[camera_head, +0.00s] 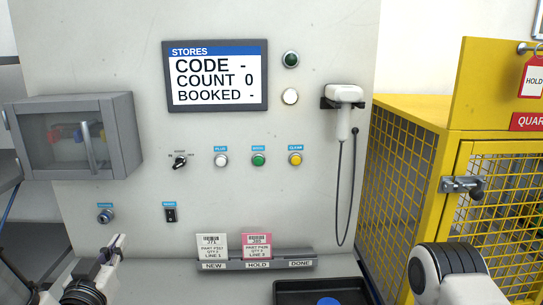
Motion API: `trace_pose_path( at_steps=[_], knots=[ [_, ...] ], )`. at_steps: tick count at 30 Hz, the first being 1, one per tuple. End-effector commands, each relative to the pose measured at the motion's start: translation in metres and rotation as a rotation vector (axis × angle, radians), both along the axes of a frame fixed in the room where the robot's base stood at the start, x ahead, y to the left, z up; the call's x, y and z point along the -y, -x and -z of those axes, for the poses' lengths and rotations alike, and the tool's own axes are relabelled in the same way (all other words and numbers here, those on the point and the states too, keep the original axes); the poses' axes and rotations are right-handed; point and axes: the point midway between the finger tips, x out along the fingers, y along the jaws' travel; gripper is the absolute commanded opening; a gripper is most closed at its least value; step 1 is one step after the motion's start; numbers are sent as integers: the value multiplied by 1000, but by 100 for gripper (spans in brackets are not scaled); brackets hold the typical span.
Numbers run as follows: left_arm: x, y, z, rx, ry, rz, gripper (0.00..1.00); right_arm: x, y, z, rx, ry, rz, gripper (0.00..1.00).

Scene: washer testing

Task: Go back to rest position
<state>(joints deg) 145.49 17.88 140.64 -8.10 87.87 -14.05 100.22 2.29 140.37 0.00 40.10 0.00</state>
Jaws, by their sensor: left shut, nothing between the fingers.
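My left gripper (116,246) is at the lower left, in front of the panel, below the key switch and the rocker switch. It is shut with nothing held. My right arm shows as a white and black link at the lower right; its gripper is out of view. The grey panel (150,60) carries a screen (215,76) reading STORES, CODE -, COUNT 0, BOOKED -. Below it are a black rotary selector (180,161) and white (221,160), green (258,159) and yellow (295,159) buttons. A white scanner (343,110) hangs in its holder.
A card rack (245,264) marked NEW, HOLD, DONE holds a white card (212,246) and a pink card (257,246). A black tray (290,293) with a blue item sits below. A grey cabinet (120,105) juts out at left; a yellow mesh cage (440,115) stands right.

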Motion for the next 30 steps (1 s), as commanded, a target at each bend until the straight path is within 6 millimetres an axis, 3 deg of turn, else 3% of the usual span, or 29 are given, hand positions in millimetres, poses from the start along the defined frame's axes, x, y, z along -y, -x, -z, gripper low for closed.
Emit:
trace_pose_path(
  at_steps=[11, 17, 20, 24, 27, 30],
  knots=[
    [14, 8, 94, -273, 11, 35, 0, 0, -1, 0, 2, 0, 0, 40],
    [25, 33, 173, -515, 25, 53, 0, 0, 0, 0, 1, 0, 0, 40],
    [31, 57, 224, -679, 33, 61, 0, 0, 0, 0, 1, 0, 0, 40],
    [41, 119, 306, -980, 50, 64, 0, 0, 0, 0, 1, 0, 0, 40],
    [46, 170, 351, -1182, 62, 56, 0, 0, -1, 0, 1, 0, 0, 40],
    [49, 217, 383, -1352, 70, 45, 0, 0, 0, 0, 1, 0, 0, 40]
  ],
)
